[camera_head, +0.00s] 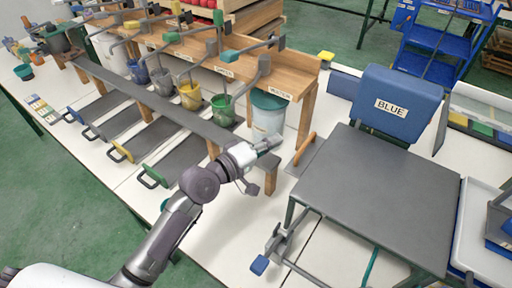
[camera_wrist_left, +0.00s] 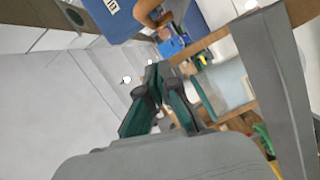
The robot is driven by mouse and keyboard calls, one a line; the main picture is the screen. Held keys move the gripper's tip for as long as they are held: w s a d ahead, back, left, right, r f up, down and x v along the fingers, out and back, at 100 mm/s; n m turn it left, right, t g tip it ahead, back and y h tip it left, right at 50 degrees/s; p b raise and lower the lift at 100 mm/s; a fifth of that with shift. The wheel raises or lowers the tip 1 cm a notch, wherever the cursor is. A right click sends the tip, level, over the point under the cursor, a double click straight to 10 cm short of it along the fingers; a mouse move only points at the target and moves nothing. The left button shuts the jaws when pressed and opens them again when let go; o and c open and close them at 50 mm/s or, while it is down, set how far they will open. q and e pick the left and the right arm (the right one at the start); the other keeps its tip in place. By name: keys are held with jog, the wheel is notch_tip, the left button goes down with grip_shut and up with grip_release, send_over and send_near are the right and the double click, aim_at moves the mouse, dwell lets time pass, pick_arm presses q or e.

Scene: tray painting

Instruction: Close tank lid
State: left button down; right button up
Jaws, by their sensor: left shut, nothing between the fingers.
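A blue box-like part labelled BLUE (camera_head: 393,105) stands upright at the back edge of a flat grey top (camera_head: 375,190); I cannot tell for sure which part is the tank lid. A blue part with a white label also shows at the top of the left wrist view (camera_wrist_left: 110,12). My left gripper (camera_head: 266,146) is shut and empty, left of the grey top and in front of a whitish bucket (camera_head: 267,118) under the bench end. Its fingertips point up the picture in the left wrist view (camera_wrist_left: 157,75). My right gripper is not in view.
A wooden bench (camera_head: 230,65) with several levers and coloured pots runs along the left. A grey rail (camera_head: 165,105) lies in front of it, with dark handled trays (camera_head: 170,160) below. A lever with a blue end (camera_head: 259,265) sticks out at the grey top's front left.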

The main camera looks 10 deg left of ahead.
pick_arm(q)
jog(key=d, duration=0.1)
jog(key=s+d, duration=0.1)
jog(key=d+f+p, duration=0.1)
jog(key=shift+s+d, duration=0.25)
jog(key=shift+s, duration=0.1)
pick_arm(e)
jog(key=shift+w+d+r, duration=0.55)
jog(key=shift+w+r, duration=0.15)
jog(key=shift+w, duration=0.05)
pick_arm(q)
jog(key=shift+f, duration=0.1)
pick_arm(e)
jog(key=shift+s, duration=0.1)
